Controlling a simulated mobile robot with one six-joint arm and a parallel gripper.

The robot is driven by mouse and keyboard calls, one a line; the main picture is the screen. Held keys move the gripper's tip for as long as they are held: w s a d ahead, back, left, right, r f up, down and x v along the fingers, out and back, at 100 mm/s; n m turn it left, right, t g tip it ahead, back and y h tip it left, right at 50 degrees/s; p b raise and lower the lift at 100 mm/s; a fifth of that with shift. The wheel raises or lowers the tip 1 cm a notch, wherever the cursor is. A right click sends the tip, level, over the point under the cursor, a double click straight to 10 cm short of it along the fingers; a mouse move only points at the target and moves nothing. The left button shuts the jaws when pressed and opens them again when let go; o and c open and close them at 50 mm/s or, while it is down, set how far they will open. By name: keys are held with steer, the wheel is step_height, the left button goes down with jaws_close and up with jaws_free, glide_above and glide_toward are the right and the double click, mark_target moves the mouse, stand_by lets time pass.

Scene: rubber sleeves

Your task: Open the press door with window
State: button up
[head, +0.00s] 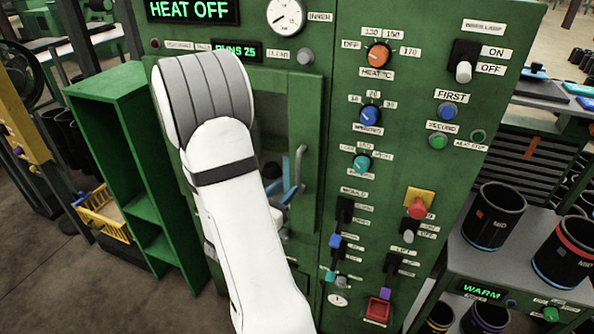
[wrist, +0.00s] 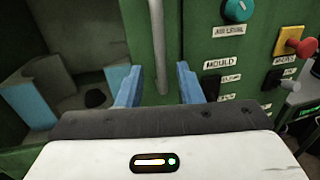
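The press door (head: 312,120) is green with a window and sits in the green press front, largely hidden behind my white arm. It looks closed. Its pale grey handle (head: 301,155) is an upright bar near the right edge. My gripper (head: 288,184) has blue fingers and is at the handle. In the wrist view my gripper (wrist: 159,72) is open, one finger on each side of the handle bar (wrist: 158,45); contact cannot be told. The window (wrist: 70,50) on the left shows grey and blue parts inside.
The control panel right of the door carries knobs, switches and a red stop button (head: 417,208). A green shelf (head: 118,150) stands left of the press. A grey table (head: 470,250) with black sleeves (head: 494,215) is at the right. Bare floor (head: 60,270) shows at lower left.

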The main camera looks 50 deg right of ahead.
mark_target(297, 177)
steer(key=d, duration=0.2)
steer(key=d+p, duration=0.1)
steer(key=d, duration=0.2)
steer(key=w+d+p, duration=0.1)
steer(key=d, duration=0.1)
steer(key=shift+d, duration=0.25)
steer(key=shift+c, duration=0.2)
jaws_close()
